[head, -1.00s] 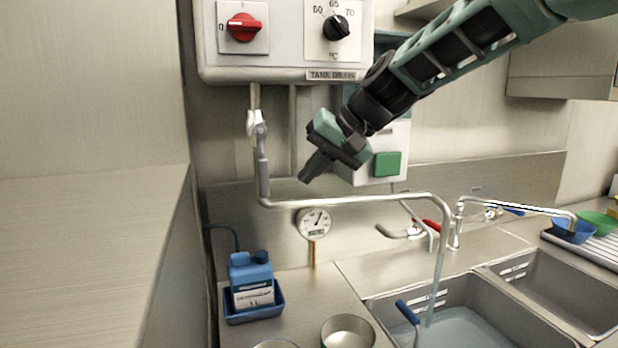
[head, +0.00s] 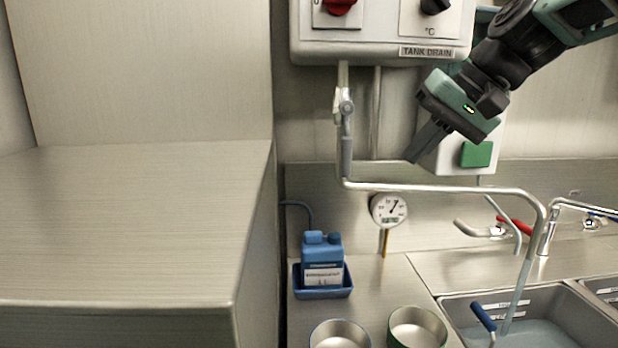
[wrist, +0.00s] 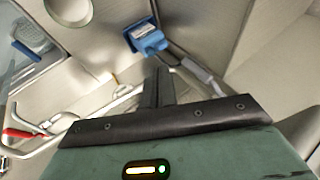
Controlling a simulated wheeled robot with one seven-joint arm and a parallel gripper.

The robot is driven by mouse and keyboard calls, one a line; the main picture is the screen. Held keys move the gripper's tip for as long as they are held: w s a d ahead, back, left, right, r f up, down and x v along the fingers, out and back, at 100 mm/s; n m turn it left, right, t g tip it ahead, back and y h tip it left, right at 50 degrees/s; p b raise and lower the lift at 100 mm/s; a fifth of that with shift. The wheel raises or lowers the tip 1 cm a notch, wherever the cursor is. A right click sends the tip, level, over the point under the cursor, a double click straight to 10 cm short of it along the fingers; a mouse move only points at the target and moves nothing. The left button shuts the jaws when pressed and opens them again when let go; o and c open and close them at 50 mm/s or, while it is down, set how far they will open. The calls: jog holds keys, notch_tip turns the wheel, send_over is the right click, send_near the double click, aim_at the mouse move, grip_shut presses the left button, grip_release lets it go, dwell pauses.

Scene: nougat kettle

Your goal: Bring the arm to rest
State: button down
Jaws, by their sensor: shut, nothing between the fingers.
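My gripper (head: 418,157) is in the upper right of the head view, in front of the wall and beside the box with the green button (head: 476,154). Its dark fingers point down and to the left. They are together and hold nothing. In the wrist view the shut fingers (wrist: 158,85) reach out over the counter scene. My arm comes in from the upper right corner. The gripper appears above the bent metal pipe (head: 440,188); how far it is from the pipe in depth I cannot tell.
A control box (head: 378,42) marked TANK DRAIN hangs above. A blue bottle (head: 322,255) stands in a blue tray (head: 324,293). A dial gauge (head: 388,210), two metal pots (head: 340,335) and a sink (head: 585,306) with water lie below. A large steel block (head: 130,225) fills the left.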

jog(key=s+a+f+n+g+h, duration=0.3)
jog(key=s+a+f, duration=0.4)
jog(key=s+f, duration=0.55)
jog(key=s+f+n+g+h, duration=0.1)
jog(key=s+f+n, duration=0.4)
jog(key=s+f, duration=0.5)
jog(key=s+h, duration=0.1)
jog(key=s, duration=0.2)
jog(key=shift+d+f+n, duration=0.15)
jog(key=shift+d+n, duration=0.15)
jog(key=shift+d, duration=0.1)
